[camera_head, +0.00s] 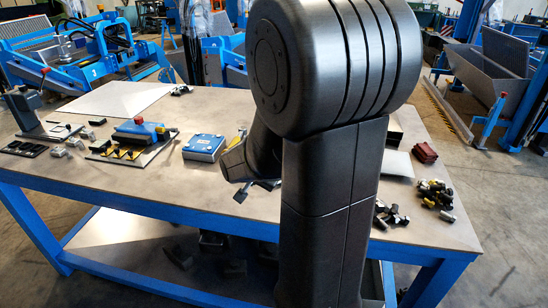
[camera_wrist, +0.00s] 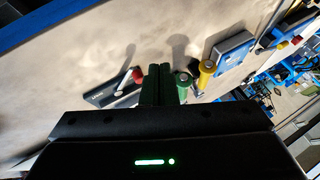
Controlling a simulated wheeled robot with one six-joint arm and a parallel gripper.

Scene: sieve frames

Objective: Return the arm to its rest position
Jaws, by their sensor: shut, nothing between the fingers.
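My arm stands large and dark in the middle of the head view, its upper links upright and its forearm folded down on the left. My gripper (camera_head: 256,188) hangs over the workbench, partly hidden behind my own arm. In the wrist view my gripper (camera_wrist: 159,72) shows two dark fingers side by side, shut with nothing between them. The workbench (camera_head: 110,185) has a grey-brown top and a blue frame. The gripper is above the bench top; its exact height is hard to tell.
A blue box (camera_head: 204,147) lies left of my gripper. A blue tool with a red knob (camera_head: 140,131) is farther left. Small dark and yellow parts (camera_head: 436,193) and a dark red block (camera_head: 425,152) lie at the right. A yellow cylinder (camera_wrist: 206,73) stands near the fingers in the wrist view.

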